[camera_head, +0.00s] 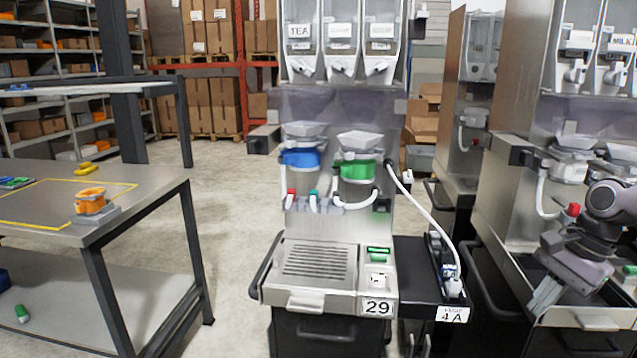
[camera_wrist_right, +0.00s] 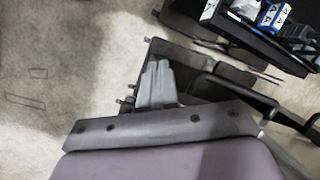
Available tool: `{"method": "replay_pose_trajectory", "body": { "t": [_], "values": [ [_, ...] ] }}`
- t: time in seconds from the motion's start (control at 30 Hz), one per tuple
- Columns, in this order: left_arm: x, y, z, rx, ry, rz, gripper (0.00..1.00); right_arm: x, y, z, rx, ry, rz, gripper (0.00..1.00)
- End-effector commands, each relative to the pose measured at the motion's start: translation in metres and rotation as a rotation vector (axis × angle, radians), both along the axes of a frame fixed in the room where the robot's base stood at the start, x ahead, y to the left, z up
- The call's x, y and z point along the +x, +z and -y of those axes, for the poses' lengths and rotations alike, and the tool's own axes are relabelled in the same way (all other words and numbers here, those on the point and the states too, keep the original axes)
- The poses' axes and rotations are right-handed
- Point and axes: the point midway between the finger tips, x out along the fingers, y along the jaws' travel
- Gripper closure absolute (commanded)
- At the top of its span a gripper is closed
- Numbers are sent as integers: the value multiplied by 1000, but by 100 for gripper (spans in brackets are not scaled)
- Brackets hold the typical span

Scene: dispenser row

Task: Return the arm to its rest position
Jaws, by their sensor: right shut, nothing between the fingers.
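My right arm comes in from the right edge of the head view. Its right gripper (camera_head: 574,264) hangs in front of the right-hand dispenser, over that machine's front. In the right wrist view the grey fingers of the right gripper (camera_wrist_right: 156,84) are together, with nothing between them. Below them there is floor and dark machine parts. My left arm and gripper do not show.
The middle dispenser (camera_head: 323,220) carries the number 29. A black side shelf (camera_head: 425,275) with a white hose stands beside it. The right-hand dispenser (camera_head: 519,190) is close to my right arm. A metal table (camera_head: 150,190) stands left. Floor (camera_head: 235,200) is free between table and dispenser.

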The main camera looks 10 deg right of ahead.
Motion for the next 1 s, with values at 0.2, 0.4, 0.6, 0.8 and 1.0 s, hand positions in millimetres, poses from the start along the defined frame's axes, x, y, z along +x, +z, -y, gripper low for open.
{"method": "replay_pose_trajectory", "body": {
  "t": [0.2, 0.4, 0.6, 0.8, 1.0],
  "values": [
    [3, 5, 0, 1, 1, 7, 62, -24, -49, 14, 321, -474, -10, 100],
    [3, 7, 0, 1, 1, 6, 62, -45, -92, 17, 630, -927, -76, 100],
    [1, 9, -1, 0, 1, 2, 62, -67, -134, 10, 947, -1375, -206, 100],
    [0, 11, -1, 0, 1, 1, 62, -91, -175, -6, 1266, -1810, -404, 100],
    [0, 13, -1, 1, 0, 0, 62, -116, -215, -37, 1575, -2224, -686, 100]
  ]
}}
